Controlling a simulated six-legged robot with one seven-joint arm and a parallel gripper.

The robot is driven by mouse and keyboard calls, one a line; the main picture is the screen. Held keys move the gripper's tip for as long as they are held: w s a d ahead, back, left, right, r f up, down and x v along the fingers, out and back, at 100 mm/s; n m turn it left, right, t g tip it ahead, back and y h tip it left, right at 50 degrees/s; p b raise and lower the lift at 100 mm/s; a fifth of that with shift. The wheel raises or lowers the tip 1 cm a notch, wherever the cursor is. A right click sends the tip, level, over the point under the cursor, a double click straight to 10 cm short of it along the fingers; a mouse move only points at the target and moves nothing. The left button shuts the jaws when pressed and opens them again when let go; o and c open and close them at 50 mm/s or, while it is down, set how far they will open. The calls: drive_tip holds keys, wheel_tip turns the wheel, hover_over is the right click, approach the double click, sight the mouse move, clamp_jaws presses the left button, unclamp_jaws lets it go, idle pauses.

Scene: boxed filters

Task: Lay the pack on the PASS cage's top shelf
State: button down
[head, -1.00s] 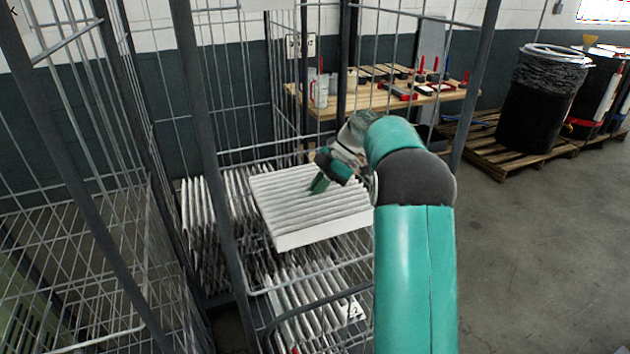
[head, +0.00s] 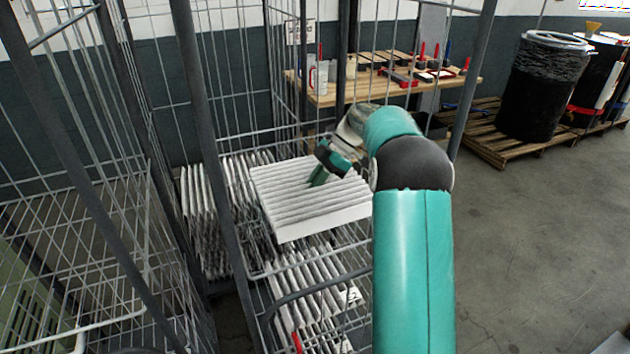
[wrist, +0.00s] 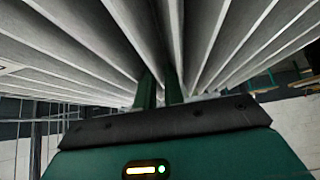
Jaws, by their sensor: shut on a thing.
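The pack (head: 310,200) is a flat white pleated filter in a white frame. In the head view it lies roughly level at the height of the upper shelf of a wire cage (head: 262,270). My gripper (head: 318,178) reaches in from the right and is shut on its pleats. In the wrist view the pleats (wrist: 80,45) of the pack fan out close above, and the green fingers (wrist: 160,88) pinch one fold. I cannot tell whether the pack's underside touches the shelf. A PASS label is not readable.
More filters (head: 315,270) stand on the level below, and others (head: 205,215) behind left. An empty wire cage (head: 75,240) is at left. Dark cage posts (head: 205,110) stand close by. A workbench (head: 350,95) with clamps is behind; black bins (head: 545,85) stand on pallets at right.

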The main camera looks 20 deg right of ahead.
drive_tip(key=c, duration=1.8)
unclamp_jaws()
drive_tip(key=shift+r, duration=2.25)
drive_tip(key=o, duration=0.6)
